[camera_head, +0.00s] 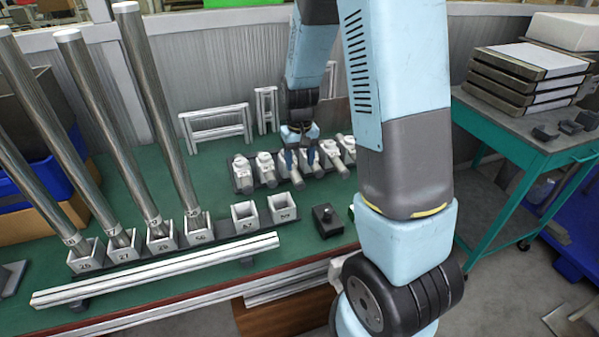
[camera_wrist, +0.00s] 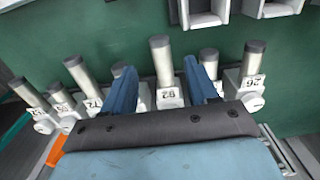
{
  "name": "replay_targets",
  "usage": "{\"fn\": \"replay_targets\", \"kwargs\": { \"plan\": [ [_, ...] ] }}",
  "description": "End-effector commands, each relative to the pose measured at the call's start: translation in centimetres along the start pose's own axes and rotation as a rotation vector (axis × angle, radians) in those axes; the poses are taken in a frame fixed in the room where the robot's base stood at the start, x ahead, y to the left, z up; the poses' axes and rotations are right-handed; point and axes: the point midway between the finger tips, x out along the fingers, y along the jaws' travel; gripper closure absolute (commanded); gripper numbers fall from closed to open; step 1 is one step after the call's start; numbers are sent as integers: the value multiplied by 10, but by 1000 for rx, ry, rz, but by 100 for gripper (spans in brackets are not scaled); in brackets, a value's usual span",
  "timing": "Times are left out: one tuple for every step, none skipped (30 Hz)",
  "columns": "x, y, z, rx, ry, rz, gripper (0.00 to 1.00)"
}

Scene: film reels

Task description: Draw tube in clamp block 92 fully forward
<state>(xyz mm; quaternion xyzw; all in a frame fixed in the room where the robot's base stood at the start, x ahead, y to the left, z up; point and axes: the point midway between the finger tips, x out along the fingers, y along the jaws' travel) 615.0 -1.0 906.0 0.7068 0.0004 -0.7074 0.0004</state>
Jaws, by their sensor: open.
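Clamp block 92 (camera_wrist: 168,96) shows in the wrist view, in the middle of a row of white numbered blocks. Its grey tube (camera_wrist: 162,67) with a dark end cap sticks out toward the top of the picture. My gripper (camera_wrist: 159,66) is open, with one blue finger on each side of this tube. A gap shows between each finger and the tube. In the head view my gripper (camera_head: 301,160) is low over the row of clamp blocks (camera_head: 243,174); the number 92 cannot be read there.
Neighbouring tubes, such as the one in block 26 (camera_wrist: 251,60), stand close on both sides; the fingers partly cover two. Empty square sockets (camera_head: 245,215) and a black box (camera_head: 327,220) lie in front. Tall metal tubes (camera_head: 155,110) stand at left. A teal cart (camera_head: 530,135) is at right.

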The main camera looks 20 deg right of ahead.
Motion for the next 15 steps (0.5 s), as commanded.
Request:
{"fn": "replay_targets", "kwargs": {
  "plan": [
    [-10, 0, -1, -1, 4, -1, 42],
    [-15, 0, -1, -1, 4, -1, 42],
    [-22, 0, 0, -2, 4, -1, 42],
    [-26, 0, 0, -2, 3, 0, 42],
    [-30, 0, 0, -2, 3, 0, 42],
    [-36, 0, -1, -1, 3, 0, 42],
    [-40, 0, -1, -1, 3, 0, 42],
    [-43, 0, -1, 0, 3, 0, 42],
    [-46, 0, 0, 0, 1, 0, 42],
    [-48, 0, 0, 0, 1, 0, 42],
    [-50, 0, 0, 0, 1, 0, 42],
    [-53, 0, 0, 0, 1, 0, 42],
    [-54, 0, 0, 0, 1, 0, 42],
    [-54, 0, 0, 0, 0, 0, 42],
    [-55, 0, 0, 0, 0, 0, 42]
  ]
}}
